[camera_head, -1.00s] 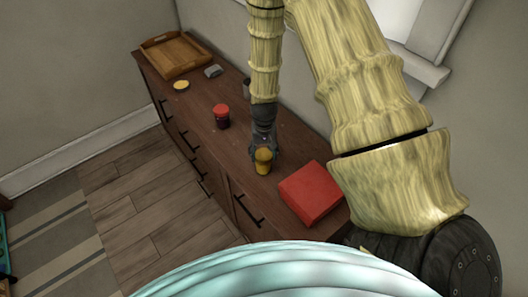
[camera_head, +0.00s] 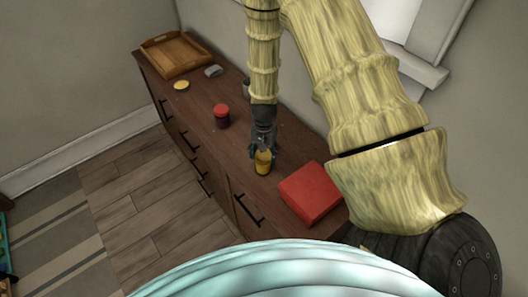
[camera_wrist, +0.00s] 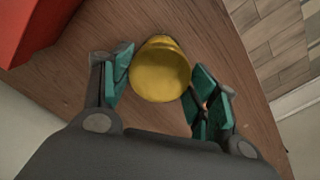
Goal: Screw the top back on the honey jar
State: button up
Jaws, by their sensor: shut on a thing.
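The honey jar (camera_head: 263,162) is a yellow, roughly cylindrical thing standing on the brown dresser top near its front edge. In the wrist view the yellow jar (camera_wrist: 160,70) lies between the teal finger pads, with a round, darker yellow face toward the camera. My gripper (camera_head: 263,152) comes down from above and is shut on the jar. A flat, round yellow disc (camera_head: 181,85), which looks like the top, lies on the dresser farther back to the left, apart from the jar.
A red box (camera_head: 313,192) sits close to the right of the jar. A dark jar with a red lid (camera_head: 221,116) stands to its left. A wooden tray (camera_head: 174,53), a small grey object (camera_head: 213,71) and a partly hidden grey container (camera_head: 246,88) are farther back.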

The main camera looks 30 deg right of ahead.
jog(key=shift+f+m, duration=0.1)
jog(key=shift+m, duration=0.5)
jog(key=m, duration=0.3)
jog(key=shift+p, duration=0.35)
jog(key=o, duration=1.2)
jog(key=o, duration=0.3)
